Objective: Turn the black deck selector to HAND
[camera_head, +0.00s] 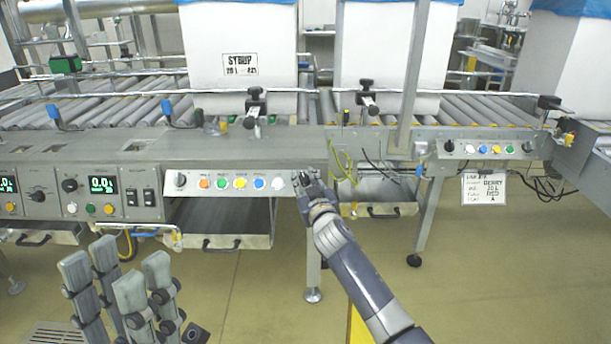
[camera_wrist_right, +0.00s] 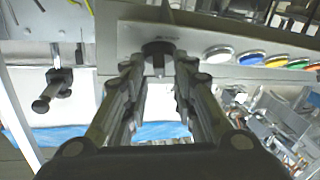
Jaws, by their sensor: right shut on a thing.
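The black deck selector (camera_wrist_right: 158,48) is a round knob at the right end of the middle control panel, past the white button. In the head view my right gripper (camera_head: 304,179) covers it. The wrist view shows my right gripper (camera_wrist_right: 158,75) with its fingertips closed in on both sides of the knob, holding it. My left gripper (camera_head: 118,280) is at the lower left, fingers spread, empty, over the floor.
The middle panel has a second dark knob (camera_head: 180,180) at its left end, then a row of coloured buttons (camera_head: 240,183). A drawer (camera_head: 217,222) hangs below. Another panel (camera_head: 490,147) is at the right. Loose wires (camera_head: 342,160) hang right of my right gripper.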

